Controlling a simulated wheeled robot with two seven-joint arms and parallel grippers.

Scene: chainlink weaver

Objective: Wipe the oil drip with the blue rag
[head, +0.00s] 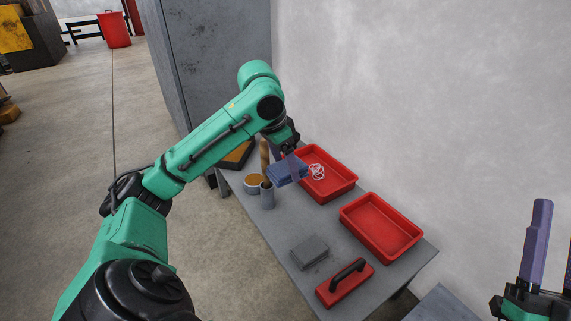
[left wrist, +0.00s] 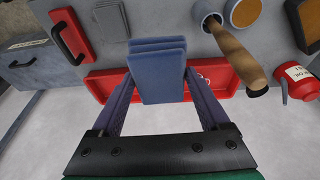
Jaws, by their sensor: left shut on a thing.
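My left gripper (head: 291,163) is shut on the blue rag (head: 287,172), a folded, layered cloth held above the grey bench near its back edge. In the left wrist view the rag (left wrist: 158,75) sits between the two purple fingers of the left gripper (left wrist: 158,92). From the head, the rag overlaps the left edge of the far red tray. My right gripper (head: 548,245) is at the lower right edge, partly cut off; its fingers look apart with nothing between them. I cannot make out the oil drip in either view; the rag and arm hide part of the bench.
The grey bench (head: 282,235) holds a far red tray (head: 340,186) with white links, an empty red tray (head: 380,228), a grey folded pad (head: 309,251) and a red black-handled block (head: 345,284). A metal cup (head: 267,197) and orange-topped tin (head: 252,184) stand left of the rag.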

